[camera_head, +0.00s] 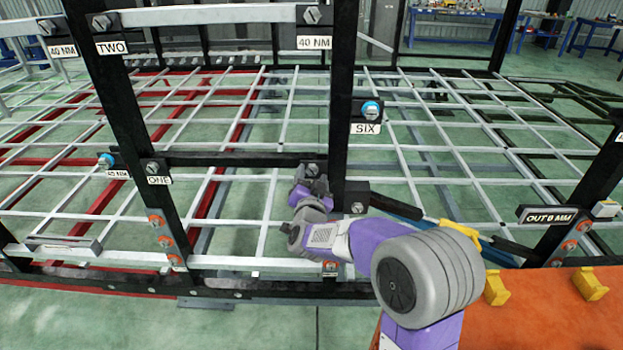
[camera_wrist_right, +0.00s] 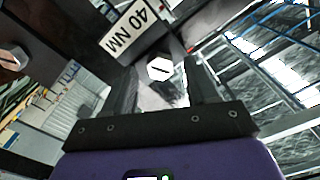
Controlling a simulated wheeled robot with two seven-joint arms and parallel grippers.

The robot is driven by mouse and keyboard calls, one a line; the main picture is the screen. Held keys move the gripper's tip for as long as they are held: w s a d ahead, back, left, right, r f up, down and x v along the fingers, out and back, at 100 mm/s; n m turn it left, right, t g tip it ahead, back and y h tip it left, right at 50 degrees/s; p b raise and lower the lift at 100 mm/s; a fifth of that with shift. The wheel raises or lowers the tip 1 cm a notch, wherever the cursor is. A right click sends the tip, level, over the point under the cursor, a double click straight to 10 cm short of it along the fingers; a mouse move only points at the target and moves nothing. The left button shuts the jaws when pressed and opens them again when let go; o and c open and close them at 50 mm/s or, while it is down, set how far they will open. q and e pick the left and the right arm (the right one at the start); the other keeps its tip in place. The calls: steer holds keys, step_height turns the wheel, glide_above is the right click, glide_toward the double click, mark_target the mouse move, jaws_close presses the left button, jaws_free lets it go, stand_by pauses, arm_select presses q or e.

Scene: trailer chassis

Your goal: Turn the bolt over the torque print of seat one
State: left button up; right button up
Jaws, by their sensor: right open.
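The label ONE (camera_head: 158,181) hangs under a dark bolt (camera_head: 153,166) at the left end of a dark crossbar (camera_head: 225,158). At the bar's right end a bolt (camera_head: 312,169) shows just above my right gripper (camera_head: 315,184). In the right wrist view a pale hex bolt with a slot (camera_wrist_right: 159,68) sits between the two fingers of my right gripper (camera_wrist_right: 163,88). The fingers are apart and I see no clear contact. A white print reading 40 NM (camera_wrist_right: 128,28) is beside that bolt. In the head view my gripper hides the place under the bolt. My left gripper is not in view.
Label TWO (camera_head: 113,47) and another 40 NM print (camera_head: 314,43) are higher. A dark block (camera_head: 356,196) juts out close to my right gripper. An orange table (camera_head: 540,320) with yellow pieces is at front right.

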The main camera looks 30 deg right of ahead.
steer(key=p+v, duration=0.1)
steer(key=v, duration=0.6)
steer(key=shift+s+a, duration=0.15)
steer(key=shift+s, duration=0.1)
stand_by(0.3)
steer(key=s+a+f+n+g+y, duration=0.1)
steer(key=a+f+n+g+y, duration=0.25)
steer(key=f, duration=0.95)
steer(key=a+f+n+g+y, duration=0.25)
steer(key=a+f+y, duration=0.2)
steer(key=f, duration=0.75)
steer(key=s+a+f+n+g+y, duration=0.1)
steer(key=s+a+f+g, duration=0.3)
steer(key=s+f, duration=0.5)
steer(key=s+a+f+n+g+y, duration=0.2)
steer(key=s+a+f+g+y, duration=0.2)
steer(key=s+a+f, duration=0.4)
steer(key=s+f+g, duration=0.1)
steer(key=s+f, duration=0.1)
steer(key=s, duration=0.3)
steer(key=shift+a+n, duration=0.25)
steer(key=shift+n, duration=0.05)
